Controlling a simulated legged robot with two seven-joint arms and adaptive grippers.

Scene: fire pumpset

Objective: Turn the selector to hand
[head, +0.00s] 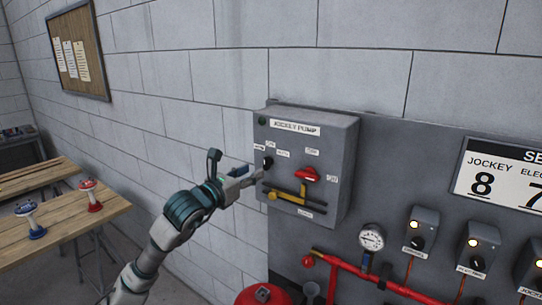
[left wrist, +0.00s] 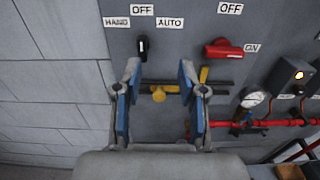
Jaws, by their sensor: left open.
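The black selector knob (head: 268,162) is on the front of the grey jockey pump box (head: 343,165). In the left wrist view the selector (left wrist: 143,46) sits below the OFF label, with HAND (left wrist: 116,22) to its left and AUTO (left wrist: 170,22) to its right. Its pale mark appears to point up, toward OFF. My left gripper (head: 253,174) is at the box's left side, close to the selector. In the left wrist view the left gripper (left wrist: 159,72) is open and empty, its fingers apart below the selector. My right gripper is not in view.
A red rotary handle (head: 307,174) with OFF and ON labels is right of the selector. Yellow parts and dark bars (head: 295,198) are below it. A gauge (head: 371,238), red pipes (head: 375,283) and smaller switch boxes are lower right. Wooden tables (head: 95,222) stand left.

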